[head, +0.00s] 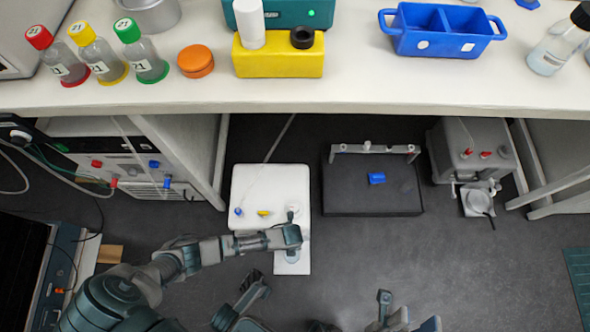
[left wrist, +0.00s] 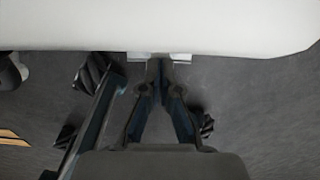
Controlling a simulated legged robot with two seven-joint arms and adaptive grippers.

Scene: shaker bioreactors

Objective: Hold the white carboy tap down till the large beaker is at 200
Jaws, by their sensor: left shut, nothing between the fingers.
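The white carboy (head: 262,184) stands on the floor below the bench in the head view. A small pale fitting (head: 291,211) shows near its front right corner. My left gripper (head: 292,238) is at the carboy's front edge. In the left wrist view my left gripper (left wrist: 162,66) is shut and empty, its tips at the lower edge of the carboy's white surface (left wrist: 160,25). A white plate (head: 291,268) lies just in front of the carboy. I cannot make out the tap or the large beaker and its level behind my gripper. My right gripper (head: 402,318) is partly cut off at the bottom edge.
A black box (head: 372,195) stands right of the carboy, and a grey container (head: 463,140) with red fittings is farther right. The white bench (head: 330,92) overhangs behind, holding bottles and a blue bin (head: 440,40).

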